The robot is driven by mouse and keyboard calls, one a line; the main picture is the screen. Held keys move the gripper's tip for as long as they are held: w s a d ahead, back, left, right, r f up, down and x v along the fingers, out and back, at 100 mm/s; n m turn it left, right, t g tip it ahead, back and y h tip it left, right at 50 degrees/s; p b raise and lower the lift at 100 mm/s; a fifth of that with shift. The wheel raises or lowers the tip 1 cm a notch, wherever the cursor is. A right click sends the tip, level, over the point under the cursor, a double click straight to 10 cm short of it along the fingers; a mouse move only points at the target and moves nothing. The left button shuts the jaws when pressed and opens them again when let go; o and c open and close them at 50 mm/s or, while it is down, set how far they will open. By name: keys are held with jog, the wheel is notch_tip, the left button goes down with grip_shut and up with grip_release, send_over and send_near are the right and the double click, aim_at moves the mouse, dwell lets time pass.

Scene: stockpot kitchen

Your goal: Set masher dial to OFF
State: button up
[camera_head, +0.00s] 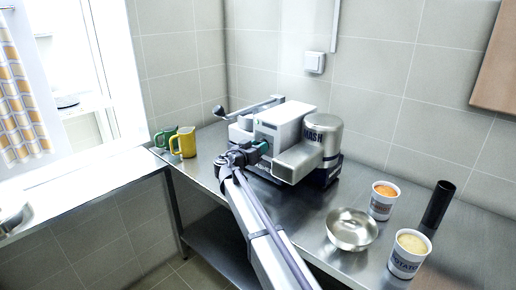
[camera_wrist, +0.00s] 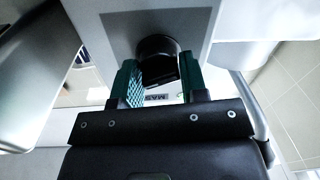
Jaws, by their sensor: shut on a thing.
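The masher (camera_head: 285,125) is a white and steel machine with a metal canister (camera_head: 323,135) on its right side, standing on the steel counter. Its black round dial (camera_wrist: 157,52) sits on a grey panel (camera_wrist: 195,28) in the wrist view. My gripper (camera_wrist: 160,80) is at that panel, with its green-padded fingers on both sides of the dial, shut on it. In the head view my gripper (camera_head: 256,148) meets the front of the machine and hides the dial. I cannot read which setting the dial points to. Part of a label (camera_wrist: 155,97) shows between the fingers.
Green (camera_head: 165,137) and yellow (camera_head: 184,142) mugs stand left of the masher. A metal bowl (camera_head: 352,230), two labelled tubs (camera_head: 382,201) (camera_head: 408,255) and a black cylinder (camera_head: 438,204) stand on the right. The masher's lever (camera_head: 250,106) sticks out to the left. A tiled wall is behind.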

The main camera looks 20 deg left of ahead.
jog(key=shift+n, duration=0.4)
jog(key=n, duration=0.2)
jog(key=shift+n, duration=0.4)
jog(key=n, duration=0.3)
jog(key=shift+n+p, duration=0.3)
jog(key=shift+p, duration=0.05)
jog(key=n, duration=0.6)
jog(key=shift+g, duration=0.4)
jog(key=o, duration=0.9)
